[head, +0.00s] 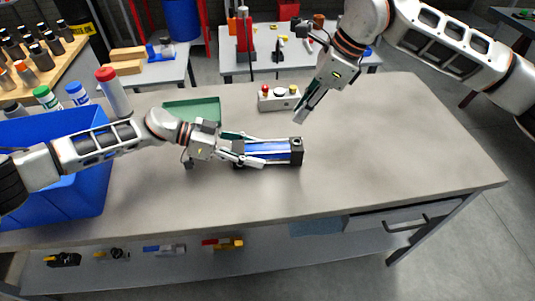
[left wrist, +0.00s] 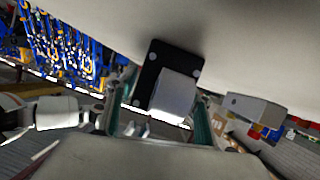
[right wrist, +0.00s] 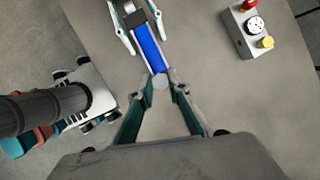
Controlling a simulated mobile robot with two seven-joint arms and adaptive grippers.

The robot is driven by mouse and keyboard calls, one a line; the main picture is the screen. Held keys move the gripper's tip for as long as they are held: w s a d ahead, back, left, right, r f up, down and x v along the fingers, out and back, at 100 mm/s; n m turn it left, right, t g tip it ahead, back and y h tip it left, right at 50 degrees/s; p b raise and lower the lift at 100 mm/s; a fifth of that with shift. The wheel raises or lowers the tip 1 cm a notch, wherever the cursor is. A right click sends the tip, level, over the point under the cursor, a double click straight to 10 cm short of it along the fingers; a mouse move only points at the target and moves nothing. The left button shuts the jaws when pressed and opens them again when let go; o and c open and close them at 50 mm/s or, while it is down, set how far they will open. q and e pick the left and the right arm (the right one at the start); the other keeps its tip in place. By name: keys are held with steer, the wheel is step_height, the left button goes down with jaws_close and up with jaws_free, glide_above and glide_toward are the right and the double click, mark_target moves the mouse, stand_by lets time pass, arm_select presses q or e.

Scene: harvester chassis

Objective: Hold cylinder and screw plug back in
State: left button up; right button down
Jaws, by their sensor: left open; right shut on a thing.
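The cylinder (head: 268,151) lies on the bench, with a blue body and black end blocks. It also shows in the right wrist view (right wrist: 148,48). In the left wrist view its dark end block (left wrist: 150,70) shows beyond the fingers. My left gripper (head: 240,150) is open, with its fingers around the cylinder's left part. My right gripper (head: 307,115) is above the bench, to the upper right of the cylinder's right end block. In the right wrist view it is shut on a small grey hexagonal plug (right wrist: 160,82). The plug's lower part is hidden.
A control box (head: 279,103) with red and yellow buttons stands behind the cylinder. A green tray (head: 205,108) lies behind my left gripper. A blue bin (head: 80,190) and capped bottles (head: 116,95) are at the left. The bench's right side is clear.

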arm_select(q)
jaws_close()
arm_select(e)
glide_above(293, 142)
steer(key=d, duration=0.2)
steer(key=shift+a+f, duration=0.15)
steer(key=shift+f, duration=1.1)
steer(key=shift+a+f, duration=0.1)
steer(key=shift+f, duration=1.15)
steer(key=shift+f, duration=0.1)
steer(key=shift+f, duration=0.75)
steer(key=shift+f, duration=0.6)
